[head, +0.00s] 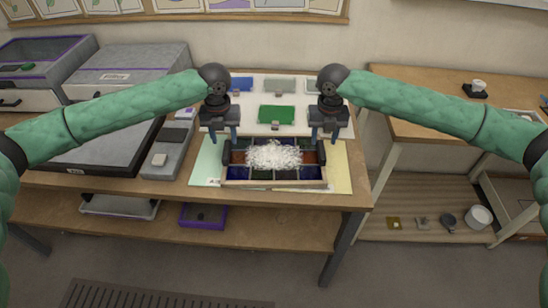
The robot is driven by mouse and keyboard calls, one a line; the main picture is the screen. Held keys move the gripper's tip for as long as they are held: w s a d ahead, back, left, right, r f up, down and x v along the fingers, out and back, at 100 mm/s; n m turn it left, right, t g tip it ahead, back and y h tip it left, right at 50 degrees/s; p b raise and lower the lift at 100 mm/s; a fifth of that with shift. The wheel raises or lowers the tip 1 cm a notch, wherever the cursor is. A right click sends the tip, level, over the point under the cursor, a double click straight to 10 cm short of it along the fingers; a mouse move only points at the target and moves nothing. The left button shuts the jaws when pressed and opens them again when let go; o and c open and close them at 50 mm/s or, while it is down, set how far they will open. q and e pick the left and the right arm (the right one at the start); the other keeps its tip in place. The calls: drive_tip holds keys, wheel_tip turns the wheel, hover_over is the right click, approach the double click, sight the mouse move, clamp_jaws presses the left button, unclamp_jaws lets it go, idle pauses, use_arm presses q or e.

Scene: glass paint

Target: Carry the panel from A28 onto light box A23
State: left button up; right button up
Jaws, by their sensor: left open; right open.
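A framed panel (275,183) with dark blue, green and reddish cells lies on the front of the central table. A heap of white shreds (274,155) covers its middle. It has a black grip at each end. My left gripper (227,138) is open, pointing down by the panel's left end. My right gripper (324,138) is open, pointing down by its right end. Neither visibly holds the panel; whether the fingers straddle the grips is unclear. The labels are too small to read, so I cannot tell which surface is A28 or light box A23.
A dark-framed flat box (102,160) and a grey lidded box (124,62) stand to the left. Behind the panel, a white board (250,116) carries coloured plates, including a green one (277,114). A wooden side table (420,90) stands right, across a gap.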

sight(226, 149)
use_arm(q)
drive_tip(key=shift+f, duration=2.9)
use_arm(e)
drive_tip(key=shift+f, duration=2.85)
use_arm(q)
clamp_jaws()
use_arm(e)
clamp_jaws()
use_arm(q)
drive_tip(key=shift+r, duration=0.1)
use_arm(e)
drive_tip(key=shift+r, duration=0.1)
